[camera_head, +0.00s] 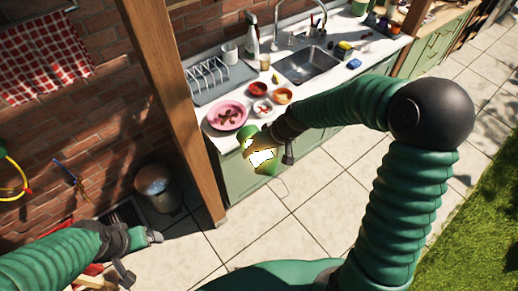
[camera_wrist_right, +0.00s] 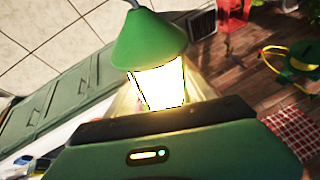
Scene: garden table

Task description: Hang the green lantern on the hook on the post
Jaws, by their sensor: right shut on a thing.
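The green lantern (camera_head: 262,158) glows at the front edge of the counter in the head view. My right gripper (camera_head: 272,146) is shut on it and holds it up near the counter's left end. In the right wrist view the lantern (camera_wrist_right: 150,42) shows its green cone top and bright panes; the grip point is hidden behind the gripper body. The wooden post (camera_head: 172,100) stands upright to the left of the lantern, apart from it. I cannot make out the hook on the post in either view. My left gripper (camera_head: 138,256) is open and empty, low at the lower left.
The counter (camera_head: 300,95) carries a pink plate (camera_head: 227,115), small bowls, a dish rack (camera_head: 208,78) and a sink (camera_head: 307,65). A bin (camera_head: 157,187) stands by the brick wall left of the post. The paving (camera_head: 310,215) before the counter is clear.

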